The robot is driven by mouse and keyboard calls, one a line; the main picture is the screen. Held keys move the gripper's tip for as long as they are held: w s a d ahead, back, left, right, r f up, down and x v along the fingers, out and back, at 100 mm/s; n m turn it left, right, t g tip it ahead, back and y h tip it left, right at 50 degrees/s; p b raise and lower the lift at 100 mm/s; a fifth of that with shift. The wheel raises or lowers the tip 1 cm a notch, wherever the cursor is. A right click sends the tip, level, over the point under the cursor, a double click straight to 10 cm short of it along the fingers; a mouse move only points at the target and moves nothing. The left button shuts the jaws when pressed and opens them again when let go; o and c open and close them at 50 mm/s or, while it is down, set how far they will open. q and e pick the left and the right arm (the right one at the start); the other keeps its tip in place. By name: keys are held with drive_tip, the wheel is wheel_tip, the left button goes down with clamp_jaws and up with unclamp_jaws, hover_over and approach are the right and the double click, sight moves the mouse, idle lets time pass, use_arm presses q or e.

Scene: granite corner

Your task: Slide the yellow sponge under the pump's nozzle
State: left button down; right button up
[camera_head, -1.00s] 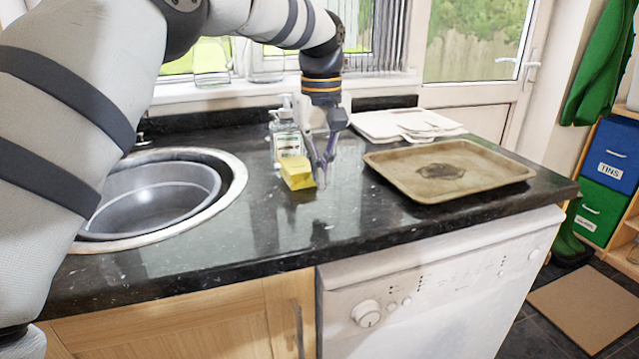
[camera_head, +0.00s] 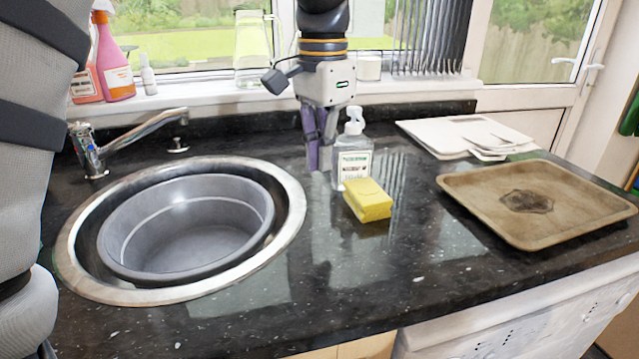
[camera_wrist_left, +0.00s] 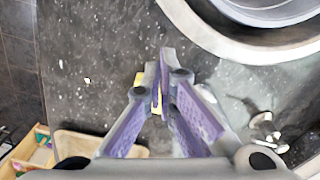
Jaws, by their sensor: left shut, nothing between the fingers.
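The yellow sponge (camera_head: 368,202) lies on the dark counter, close in front of the clear pump bottle (camera_head: 355,163) and slightly to its right. The bottle stands upright with a white pump head. My left gripper (camera_head: 320,166) points down just left of the bottle and behind-left of the sponge, with purple finger pads. It is shut and empty; I cannot tell whether it touches the bottle. In the left wrist view its fingers (camera_wrist_left: 164,62) hide most of the sponge (camera_wrist_left: 140,80), a yellow patch beyond them. My right gripper is out of view.
The sink with a grey bowl (camera_head: 262,215) is at left, under a chrome tap (camera_head: 140,132). A brown tray (camera_head: 465,208) lies at right, white boards (camera_head: 440,135) behind it. The counter in front of the sponge is clear.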

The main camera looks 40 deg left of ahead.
sight(341, 218)
use_arm(q)
drive_tip(key=f, duration=1)
drive_tip(key=shift+s+d+f, duration=0.1)
drive_tip(key=shift+s, duration=0.2)
drive_tip(key=w, duration=0.1)
drive_tip(key=w+d, duration=0.1)
drive_tip(key=w, duration=0.1)
drive_tip(key=shift+w+d+f, duration=0.15)
drive_tip(key=shift+d+f, duration=0.05)
drive_tip(key=shift+f, duration=0.05)
drive_tip(key=shift+w, duration=0.2)
drive_tip(key=shift+w+d+r, duration=0.1)
drive_tip(key=shift+r, duration=0.1)
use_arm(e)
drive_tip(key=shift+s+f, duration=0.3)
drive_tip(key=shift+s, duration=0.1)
